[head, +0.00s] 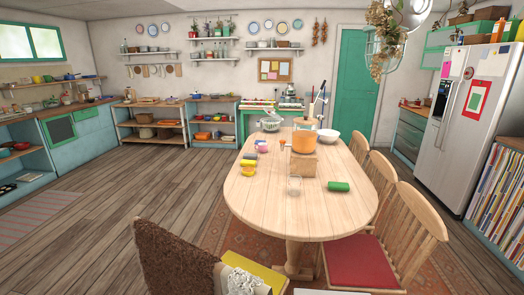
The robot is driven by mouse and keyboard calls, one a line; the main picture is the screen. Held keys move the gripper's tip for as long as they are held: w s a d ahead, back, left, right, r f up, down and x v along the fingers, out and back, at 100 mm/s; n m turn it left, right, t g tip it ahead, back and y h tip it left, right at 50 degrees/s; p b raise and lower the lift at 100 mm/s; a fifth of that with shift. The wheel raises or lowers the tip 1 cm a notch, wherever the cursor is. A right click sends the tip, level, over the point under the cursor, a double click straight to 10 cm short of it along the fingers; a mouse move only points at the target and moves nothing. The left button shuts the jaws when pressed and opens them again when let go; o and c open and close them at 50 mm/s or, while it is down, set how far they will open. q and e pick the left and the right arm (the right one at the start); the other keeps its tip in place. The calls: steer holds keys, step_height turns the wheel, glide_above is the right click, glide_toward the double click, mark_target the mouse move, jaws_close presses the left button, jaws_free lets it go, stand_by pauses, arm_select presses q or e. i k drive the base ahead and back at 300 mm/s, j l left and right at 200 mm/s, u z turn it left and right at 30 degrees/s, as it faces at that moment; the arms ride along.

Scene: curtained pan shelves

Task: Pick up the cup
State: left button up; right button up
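No cup can be told for certain in the head view. A small clear glass (294,186), which may be the cup, stands near the middle of the wooden table (300,214). A yellow piece (248,170) and a small pink and purple item (262,146) lie near the table's left edge; they are too small to identify. Neither of my grippers is in view.
An orange pot (303,142) sits on a wooden block (302,163). A white bowl (328,137), a colander (271,125) and a green cylinder (338,186) share the table. Wooden chairs (408,232) line its right side. A brown chair back (178,262) stands front left.

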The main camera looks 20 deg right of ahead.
mark_target(261, 148)
steer(key=i+j+u, duration=0.4)
steer(key=j, duration=0.15)
steer(key=i+j+u, duration=0.75)
steer(key=i, duration=0.25)
steer(key=i+z, duration=0.25)
steer(key=i, duration=0.2)
steer(key=i+j+z, duration=0.1)
steer(key=i+z, duration=0.15)
steer(key=i, duration=0.2)
steer(key=i+j+z, duration=0.25)
steer(key=i, duration=0.15)
steer(key=i+l+z, duration=0.5)
steer(key=i+z, duration=0.5)
steer(key=i, duration=0.25)
steer(key=i+j+z, duration=0.2)
steer(key=i+z, duration=0.3)
steer(key=i, duration=0.2)
steer(key=i+j+z, duration=0.35)
steer(key=i+z, duration=0.15)
steer(key=i, duration=0.15)
